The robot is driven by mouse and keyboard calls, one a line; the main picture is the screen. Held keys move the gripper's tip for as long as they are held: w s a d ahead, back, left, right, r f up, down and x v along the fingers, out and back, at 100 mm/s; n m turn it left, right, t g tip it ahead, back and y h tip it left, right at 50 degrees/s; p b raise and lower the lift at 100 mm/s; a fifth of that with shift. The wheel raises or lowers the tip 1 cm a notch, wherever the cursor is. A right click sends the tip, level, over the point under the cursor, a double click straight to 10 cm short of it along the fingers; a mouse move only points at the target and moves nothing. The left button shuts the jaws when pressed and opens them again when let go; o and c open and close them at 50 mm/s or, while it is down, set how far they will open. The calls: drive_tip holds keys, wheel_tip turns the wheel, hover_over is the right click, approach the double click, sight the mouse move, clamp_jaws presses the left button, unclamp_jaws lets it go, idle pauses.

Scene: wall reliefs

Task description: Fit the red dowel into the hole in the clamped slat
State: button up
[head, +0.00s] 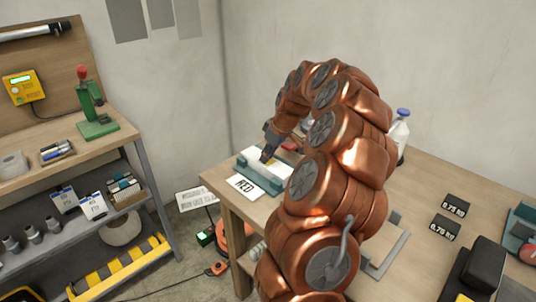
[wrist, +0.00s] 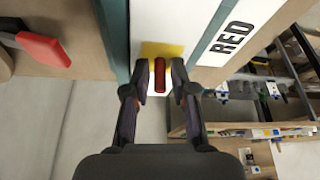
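The red dowel (wrist: 160,75) shows between my fingers in the wrist view, its length in line with them. My gripper (wrist: 161,78) is around it, with a narrow gap visible on each side. The clamped slat (wrist: 172,22) is white and lies between teal jaws. A yellow patch (wrist: 150,48) on the slat shows just beyond the dowel. The hole is not visible, and I cannot tell how deep the dowel sits. In the head view, my gripper (head: 267,154) points down at the slat (head: 256,166), and the dowel cannot be made out.
A RED card (wrist: 232,37) lies beside the clamp. A red-handled tool (wrist: 42,48) is on the bench left of it in the wrist view. The bench edge is close. In the head view, a white bottle (head: 398,132) stands behind my arm, and two black labels (head: 455,207) lie right.

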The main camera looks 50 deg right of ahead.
drive_tip(key=shift+o, duration=0.6)
drive_tip(key=shift+s+r, duration=0.1)
drive_tip(key=shift+r, duration=0.25)
drive_tip(key=v, duration=1.1)
drive_tip(key=shift+r, duration=0.1)
